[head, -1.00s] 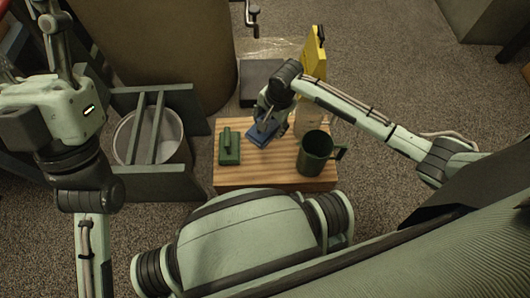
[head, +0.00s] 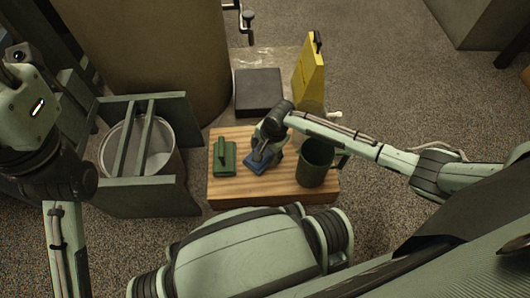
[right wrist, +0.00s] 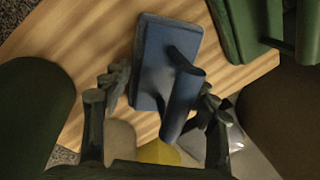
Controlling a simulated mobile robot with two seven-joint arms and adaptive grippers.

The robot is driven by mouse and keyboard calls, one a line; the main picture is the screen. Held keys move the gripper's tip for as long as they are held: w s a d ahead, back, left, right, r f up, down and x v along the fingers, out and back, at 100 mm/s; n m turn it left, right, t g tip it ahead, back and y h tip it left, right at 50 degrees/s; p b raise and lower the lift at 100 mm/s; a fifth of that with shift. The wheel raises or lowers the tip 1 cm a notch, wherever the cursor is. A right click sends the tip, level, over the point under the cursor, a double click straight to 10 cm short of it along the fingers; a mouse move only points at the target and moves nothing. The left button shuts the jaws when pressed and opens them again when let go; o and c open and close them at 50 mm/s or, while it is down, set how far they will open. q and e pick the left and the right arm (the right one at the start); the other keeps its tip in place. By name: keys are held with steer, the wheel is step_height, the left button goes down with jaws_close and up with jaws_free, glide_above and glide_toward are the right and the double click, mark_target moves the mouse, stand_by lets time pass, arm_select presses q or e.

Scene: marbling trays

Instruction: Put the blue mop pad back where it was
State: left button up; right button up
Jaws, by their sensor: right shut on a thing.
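The blue mop pad (head: 258,167) is a flat dark-blue block with an upright handle. It is over the wooden table top (head: 235,191), between the green mop pad (head: 224,157) and the green mug (head: 316,160). My right gripper (head: 265,154) comes down over it, shut on its handle. In the right wrist view, the blue pad (right wrist: 153,50) shows with its handle between the fingers (right wrist: 165,92). I cannot tell whether its underside touches the wood. My left arm is at the left edge; its gripper is not in view.
A dark flat block (head: 258,92) and a yellow wedge-shaped board (head: 309,72) stand behind the table. A pale round bucket (head: 158,150) in a green frame (head: 141,197) is to the left. A large brown drum (head: 150,60) stands behind. Bare wood lies in front of the pads.

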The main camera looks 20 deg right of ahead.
steer(key=shift+r, duration=0.1)
steer(key=o, duration=0.7)
steer(key=shift+o, duration=0.2)
